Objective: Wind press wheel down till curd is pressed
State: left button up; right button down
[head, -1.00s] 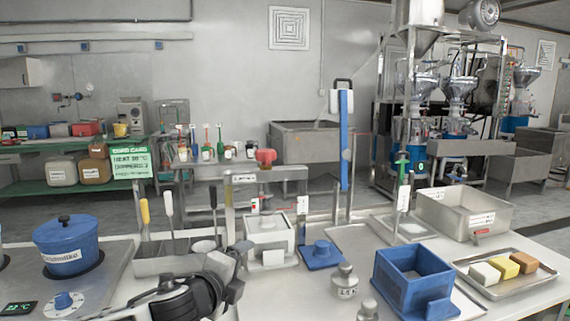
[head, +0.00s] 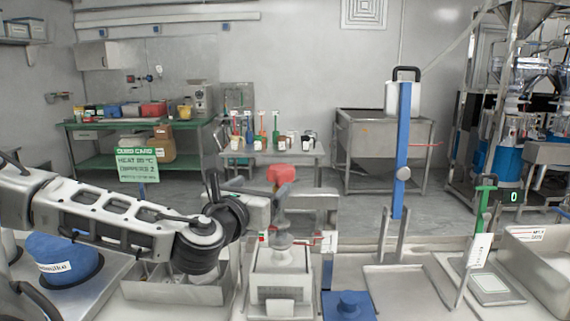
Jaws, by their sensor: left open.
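The press stands in the middle front. Its red wheel (head: 281,174) sits above the grey crossbeam (head: 315,196), and a white box-shaped mould (head: 281,276) stands below it. A grey round piece (head: 280,241) shows above the mould. My left arm comes in from the left, and my left gripper (head: 248,187) is open at the press, close to the wheel and crossbeam. It appears empty. Whether a finger touches the wheel is unclear, and the curd cannot be seen. My right gripper is out of view.
A metal tray of tools (head: 180,290) lies left of the press. A blue block (head: 350,304) is to its right. A tall blue lever (head: 401,150) rises further right, near a steel bin (head: 540,262).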

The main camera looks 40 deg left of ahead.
aim_at(286, 164)
pick_arm(q)
jog(key=p+x, duration=0.3)
jog(key=x, duration=0.9)
jog(key=shift+w+a+r, duration=0.1)
jog(key=shift+w+a, duration=0.05)
jog(key=shift+w, duration=0.2)
jog(key=shift+w+a+p, duration=0.2)
jog(key=shift+w+p, duration=0.1)
jog(key=shift+w, duration=0.25)
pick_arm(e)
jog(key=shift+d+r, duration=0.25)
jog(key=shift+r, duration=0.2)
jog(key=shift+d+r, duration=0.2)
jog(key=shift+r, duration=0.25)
pick_arm(q)
jog(key=c, duration=1)
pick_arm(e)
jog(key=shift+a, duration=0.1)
